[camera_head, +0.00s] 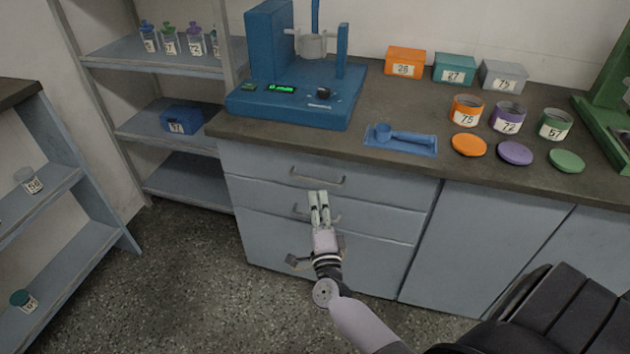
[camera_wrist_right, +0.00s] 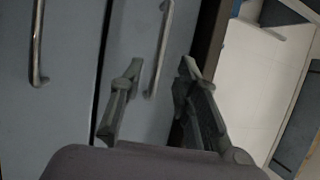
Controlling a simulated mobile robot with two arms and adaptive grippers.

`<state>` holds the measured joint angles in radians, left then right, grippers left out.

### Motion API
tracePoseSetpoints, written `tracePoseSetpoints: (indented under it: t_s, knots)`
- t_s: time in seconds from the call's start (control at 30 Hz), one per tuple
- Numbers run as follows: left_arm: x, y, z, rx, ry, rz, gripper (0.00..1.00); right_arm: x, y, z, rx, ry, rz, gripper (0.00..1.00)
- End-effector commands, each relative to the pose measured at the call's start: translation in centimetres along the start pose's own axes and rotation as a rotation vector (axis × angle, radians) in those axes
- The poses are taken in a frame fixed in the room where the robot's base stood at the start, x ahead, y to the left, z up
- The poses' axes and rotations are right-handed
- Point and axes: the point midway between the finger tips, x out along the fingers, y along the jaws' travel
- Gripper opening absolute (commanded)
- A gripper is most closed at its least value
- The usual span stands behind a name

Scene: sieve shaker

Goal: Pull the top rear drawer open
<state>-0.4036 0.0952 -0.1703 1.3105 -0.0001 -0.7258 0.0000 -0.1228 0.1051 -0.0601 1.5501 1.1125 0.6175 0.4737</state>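The blue-grey cabinet's top drawer (camera_head: 270,165) lies just under the dark worktop and looks closed. Its metal bar handle (camera_head: 318,180) also shows in the wrist view (camera_wrist_right: 160,50). My right gripper (camera_head: 318,194) is in front of the drawers, with its fingertips just below the top handle in the head view. In the wrist view its two fingers (camera_wrist_right: 160,85) are apart and empty, with the top handle in the gap between them, beyond the tips. I cannot tell the exact distance to the handle. My left gripper is in neither view.
A lower drawer's handle (camera_head: 300,211) is partly behind my gripper. The worktop (camera_head: 385,105) bears a blue sieve shaker (camera_head: 295,105), a blue tray (camera_head: 400,140) with a scoop, boxes and open jars. Shelves (camera_head: 165,62) stand at left. Floor is free before the cabinet.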

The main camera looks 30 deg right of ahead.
Motion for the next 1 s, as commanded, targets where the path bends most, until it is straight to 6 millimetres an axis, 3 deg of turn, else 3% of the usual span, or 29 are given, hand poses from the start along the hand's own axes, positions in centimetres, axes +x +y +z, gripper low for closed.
tracePoseSetpoints:
  t_s: [0.2, 0.4, 0.8, 1.0]
  knots:
    - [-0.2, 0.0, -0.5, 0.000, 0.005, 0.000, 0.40, 4.7, 0.0, 0.0, -0.002, 0.000, -0.002, 0.30]
    - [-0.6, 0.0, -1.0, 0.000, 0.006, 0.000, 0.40, 7.2, 0.1, 0.0, -0.003, -0.001, 0.000, 0.30]
    - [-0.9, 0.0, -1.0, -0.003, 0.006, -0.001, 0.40, 7.9, 0.1, 0.0, -0.002, -0.001, 0.001, 0.30]
    - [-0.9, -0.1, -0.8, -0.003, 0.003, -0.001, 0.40, 7.9, 0.1, 0.0, -0.002, -0.001, 0.001, 0.17]
